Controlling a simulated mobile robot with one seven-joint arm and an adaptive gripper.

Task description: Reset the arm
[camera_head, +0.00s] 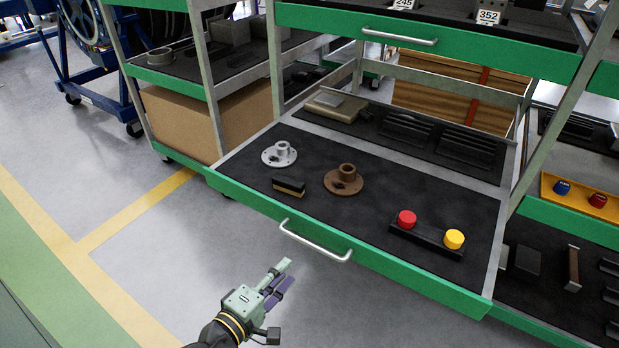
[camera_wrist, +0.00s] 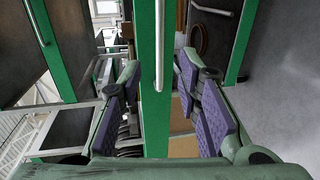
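My gripper (camera_head: 278,279) is in front of the pulled-out drawer, low and left of its handle (camera_head: 315,243). In the wrist view my gripper (camera_wrist: 158,78) is open, its two purple-padded fingers apart with nothing held. A green drawer front (camera_wrist: 148,118) with a metal handle (camera_wrist: 159,45) shows beyond and between the fingers. In the head view the gripper is apart from the handle. The rest of the arm is mostly out of the frame.
The open drawer (camera_head: 300,205) holds a silver flange (camera_head: 279,155), a brown flange (camera_head: 344,181), a small dark block (camera_head: 289,187), and a bar with red (camera_head: 407,219) and yellow (camera_head: 454,239) caps. A yellow tray (camera_head: 575,196) stands right.

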